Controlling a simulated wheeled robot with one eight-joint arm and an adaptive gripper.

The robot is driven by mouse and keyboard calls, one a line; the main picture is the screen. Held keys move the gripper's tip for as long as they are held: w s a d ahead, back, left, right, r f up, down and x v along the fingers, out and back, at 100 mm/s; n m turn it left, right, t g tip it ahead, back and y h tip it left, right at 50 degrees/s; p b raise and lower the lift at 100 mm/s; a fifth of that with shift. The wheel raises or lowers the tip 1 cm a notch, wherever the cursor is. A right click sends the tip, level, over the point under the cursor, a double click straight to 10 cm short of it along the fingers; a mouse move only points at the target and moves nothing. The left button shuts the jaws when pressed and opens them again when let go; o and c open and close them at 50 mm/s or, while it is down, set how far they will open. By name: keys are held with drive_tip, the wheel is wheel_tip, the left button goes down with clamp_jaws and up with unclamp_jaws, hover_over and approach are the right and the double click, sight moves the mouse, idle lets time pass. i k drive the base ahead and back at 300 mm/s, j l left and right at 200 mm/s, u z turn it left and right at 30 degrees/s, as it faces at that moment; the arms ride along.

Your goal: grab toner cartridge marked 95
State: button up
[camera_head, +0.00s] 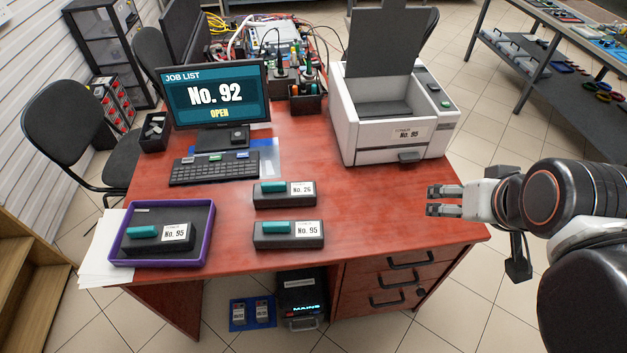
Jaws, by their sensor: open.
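A dark toner cartridge marked No. 95 (288,241) lies on the red-brown desk near its front edge, with a teal grip on its left part. A second cartridge marked No. 95 (160,245) lies inside the purple-rimmed tray (208,240) at the desk's left. A similar cartridge marked No. 26 (284,200) lies just behind the first one. My gripper (430,201) is open and empty at the desk's right side, pointing left, well to the right of the cartridges.
The desk (370,210) is clear between cartridges and gripper. A white printer (385,135), lid raised and labelled No. 95, stands behind. A monitor (218,95) reads "No. 92 OPEN"; a keyboard (214,168) lies before it. White papers (103,262) lie under the tray.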

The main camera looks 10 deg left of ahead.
sight(289, 233)
drive_tip(key=k+u, duration=0.1)
drive_tip(key=u, duration=0.3)
drive_tip(key=j+u, duration=0.1)
drive_tip(key=u, duration=0.35)
drive_tip(key=k+j+u, duration=0.1)
drive_tip(key=u, duration=0.3)
drive_tip(key=l+u, duration=0.2)
drive_tip(key=u, duration=0.2)
drive_tip(key=k+l+u, duration=0.1)
drive_tip(key=u, duration=0.25)
drive_tip(key=k+l+u, duration=0.1)
drive_tip(key=u, duration=0.3)
drive_tip(key=k+l+u, duration=0.15)
drive_tip(key=u, duration=0.2)
drive_tip(key=k+l+u, duration=0.2)
drive_tip(key=l, duration=0.25)
drive_tip(key=j+z, duration=0.2)
drive_tip(key=k, duration=0.05)
